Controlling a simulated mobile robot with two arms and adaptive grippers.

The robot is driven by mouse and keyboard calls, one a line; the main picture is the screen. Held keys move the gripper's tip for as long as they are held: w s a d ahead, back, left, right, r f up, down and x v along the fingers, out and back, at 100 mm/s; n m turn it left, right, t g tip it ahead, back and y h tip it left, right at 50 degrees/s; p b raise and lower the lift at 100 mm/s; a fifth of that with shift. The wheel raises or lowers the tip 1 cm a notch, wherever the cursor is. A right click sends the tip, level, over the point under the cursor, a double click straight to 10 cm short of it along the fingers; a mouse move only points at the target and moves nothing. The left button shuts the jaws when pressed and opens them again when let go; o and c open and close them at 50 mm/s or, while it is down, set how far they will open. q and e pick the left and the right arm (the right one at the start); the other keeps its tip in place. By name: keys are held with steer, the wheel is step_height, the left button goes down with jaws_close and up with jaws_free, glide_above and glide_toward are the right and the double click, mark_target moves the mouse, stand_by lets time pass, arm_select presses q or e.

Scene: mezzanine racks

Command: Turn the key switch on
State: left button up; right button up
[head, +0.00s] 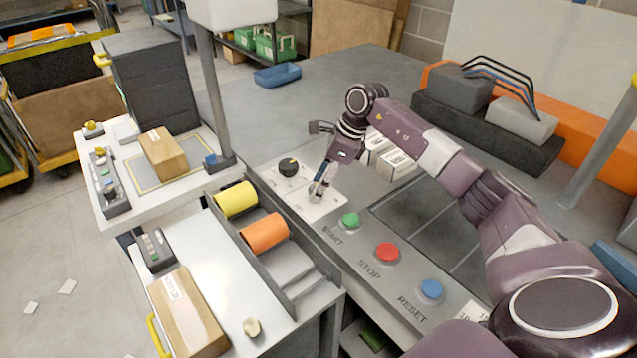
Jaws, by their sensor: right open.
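A white switch plate (285,189) lies on the grey console, with a round black knob (288,166) at its upper left. My right gripper (319,188) reaches down from the right over the plate's right part, with its fingers low at the plate. It is open. A small grey upright piece shows at the fingertips, and I cannot tell whether it is the key switch or part of a finger. The fingers cover that spot, so the key's angle is hidden. My left gripper is not in view.
Green (350,220), red (387,252) and blue (430,290) buttons line the console's front, marked START, STOP and RESET. White boxes (392,163) stand behind the gripper. Yellow (236,200) and orange (264,233) rollers lie left of the plate. A grey post (212,100) rises at the left.

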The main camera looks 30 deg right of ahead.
steer(key=shift+f, duration=0.2)
steer(key=shift+c, duration=0.6)
steer(key=c, duration=1)
